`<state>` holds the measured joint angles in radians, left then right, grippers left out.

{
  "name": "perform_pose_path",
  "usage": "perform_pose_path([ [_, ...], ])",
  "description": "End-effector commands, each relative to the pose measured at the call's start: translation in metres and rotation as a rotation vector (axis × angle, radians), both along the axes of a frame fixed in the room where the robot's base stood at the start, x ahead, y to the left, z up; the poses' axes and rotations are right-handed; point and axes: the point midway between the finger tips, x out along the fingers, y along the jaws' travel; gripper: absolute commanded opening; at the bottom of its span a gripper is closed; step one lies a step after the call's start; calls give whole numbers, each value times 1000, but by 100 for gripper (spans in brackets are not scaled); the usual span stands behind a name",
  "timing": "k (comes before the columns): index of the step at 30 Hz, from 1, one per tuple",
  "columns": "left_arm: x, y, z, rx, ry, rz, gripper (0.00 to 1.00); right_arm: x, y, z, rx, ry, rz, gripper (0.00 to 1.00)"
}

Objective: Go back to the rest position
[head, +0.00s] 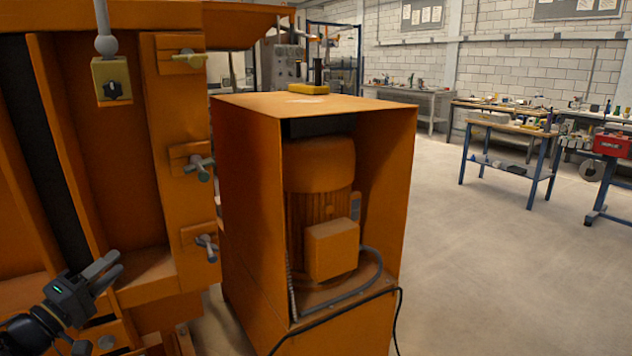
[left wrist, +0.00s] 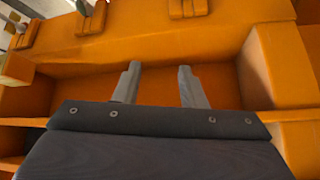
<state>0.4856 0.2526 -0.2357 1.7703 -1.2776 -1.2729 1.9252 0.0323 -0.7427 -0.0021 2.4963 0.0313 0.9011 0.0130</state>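My left gripper (head: 108,270) is at the lower left of the head view, in front of the orange machine (head: 150,180). Its two fingers are apart with nothing between them. In the left wrist view the fingers of the left gripper (left wrist: 158,85) also stand apart and empty, with orange machine panels (left wrist: 215,55) beyond them. I cannot tell from these views whether the fingers touch the machine. My right gripper is in neither view.
An orange housing with a motor (head: 322,200) stands in the middle, with a black cable at its lower right. Clamp handles (head: 200,165) stick out of the machine. Workbenches (head: 510,130) and a red toolbox (head: 613,145) are at the right. The floor (head: 480,270) between is clear.

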Motion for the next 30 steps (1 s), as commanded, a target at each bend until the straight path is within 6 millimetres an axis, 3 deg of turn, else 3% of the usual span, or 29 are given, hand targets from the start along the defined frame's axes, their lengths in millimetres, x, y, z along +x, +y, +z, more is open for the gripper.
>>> perform_pose_path([
  [5, -2, 9, 25, 126, -3, 249, 37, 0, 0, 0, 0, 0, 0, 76],
  [8, -12, 13, 31, 219, 54, 412, 37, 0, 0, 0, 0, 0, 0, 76],
  [11, -36, 10, 24, 334, 188, 544, 37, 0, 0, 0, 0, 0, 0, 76],
  [13, -59, 0, 8, 416, 315, 582, 37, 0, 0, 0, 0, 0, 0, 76],
  [17, -113, -40, -35, 576, 562, 498, 37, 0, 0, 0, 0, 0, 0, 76],
  [21, -173, -94, -79, 722, 740, 272, 37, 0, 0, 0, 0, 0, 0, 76],
  [30, -263, -175, -127, 894, 833, -169, 37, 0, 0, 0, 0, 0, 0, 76],
])
